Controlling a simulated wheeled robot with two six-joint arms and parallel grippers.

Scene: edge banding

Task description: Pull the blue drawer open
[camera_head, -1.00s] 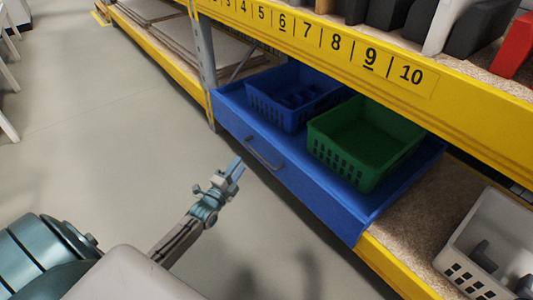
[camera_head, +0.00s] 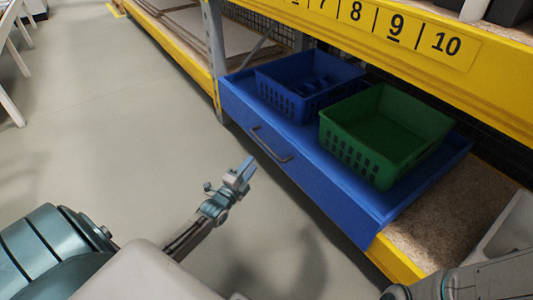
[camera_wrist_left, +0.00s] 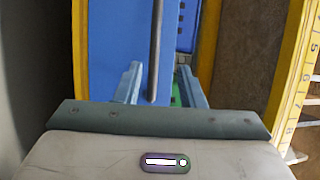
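The blue drawer (camera_head: 312,185) is in the lower shelf. Its grey bar handle (camera_head: 270,147) is on the front face and also shows in the left wrist view (camera_wrist_left: 156,45). A blue basket (camera_head: 303,88) and a green basket (camera_head: 380,135) are in the drawer. My left gripper (camera_head: 245,168) is just in front of the handle, at its lower left. In the left wrist view its two fingers (camera_wrist_left: 160,85) are apart, with the handle bar lined up in the gap between them. I cannot tell whether they touch it. My right gripper is not in view.
A yellow shelf beam with numbers (camera_head: 430,52) runs above the drawer. A grey upright post (camera_head: 215,50) stands at its left end. A light grey bin (camera_head: 508,235) is at the right. Open floor (camera_head: 110,130) lies to the left.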

